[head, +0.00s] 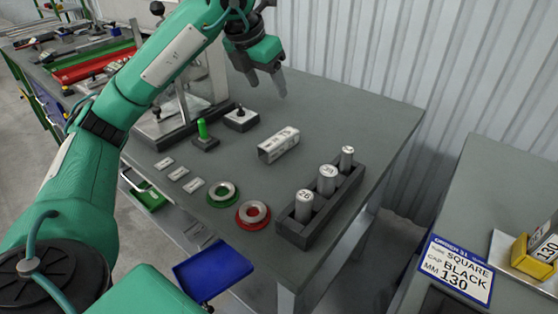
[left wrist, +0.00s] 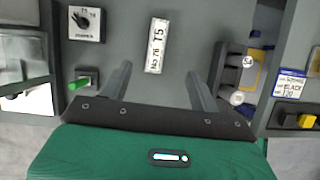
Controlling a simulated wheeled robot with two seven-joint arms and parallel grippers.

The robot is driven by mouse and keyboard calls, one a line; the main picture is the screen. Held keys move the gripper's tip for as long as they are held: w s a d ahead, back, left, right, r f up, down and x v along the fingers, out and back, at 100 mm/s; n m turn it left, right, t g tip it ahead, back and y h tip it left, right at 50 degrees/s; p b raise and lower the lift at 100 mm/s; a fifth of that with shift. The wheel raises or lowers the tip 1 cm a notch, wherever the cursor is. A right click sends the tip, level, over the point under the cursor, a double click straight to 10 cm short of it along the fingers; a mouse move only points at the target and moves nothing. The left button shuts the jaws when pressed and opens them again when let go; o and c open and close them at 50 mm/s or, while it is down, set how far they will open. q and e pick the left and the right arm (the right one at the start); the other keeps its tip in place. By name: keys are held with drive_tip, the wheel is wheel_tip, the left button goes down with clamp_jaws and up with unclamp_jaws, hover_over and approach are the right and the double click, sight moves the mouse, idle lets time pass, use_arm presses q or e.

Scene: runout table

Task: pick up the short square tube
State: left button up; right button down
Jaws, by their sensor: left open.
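The short square tube (head: 278,145) is a light metal piece with dark lettering, lying on the grey table. In the left wrist view the tube (left wrist: 156,45) lies beyond and between my two fingers, with clear space on both sides. My left gripper (head: 267,88) is open and empty, above the table's back part in the head view. It is apart from the tube, which lies nearer in that view. In the left wrist view my left gripper (left wrist: 158,85) shows both fingers spread. My right gripper is not in view.
A dark block (head: 322,212) holds several upright numbered cylinders, right of the tube. Green (head: 222,193) and red (head: 253,214) rings lie in front. A green peg (head: 202,130) and a switch box (head: 241,118) stand to its left. A corrugated wall (head: 400,60) rises behind.

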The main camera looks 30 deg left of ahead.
use_arm(q)
drive_tip(key=b, duration=0.3)
approach(279, 138)
drive_tip(key=b+x, duration=0.1)
drive_tip(key=x, duration=0.4)
drive_tip(key=shift+w+d, duration=0.2)
drive_tip(key=x, duration=0.4)
drive_tip(key=shift+s+a+f+b, duration=0.15)
drive_tip(key=shift+a+f+b, duration=0.05)
drive_tip(key=shift+f+b, duration=0.2)
drive_tip(key=shift+f, duration=0.35)
drive_tip(key=c, duration=1.1)
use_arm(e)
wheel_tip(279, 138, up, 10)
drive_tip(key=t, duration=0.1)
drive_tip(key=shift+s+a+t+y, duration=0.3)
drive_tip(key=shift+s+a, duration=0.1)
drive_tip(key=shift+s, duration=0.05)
use_arm(q)
drive_tip(key=shift+r, duration=0.15)
drive_tip(key=shift+c, duration=0.2)
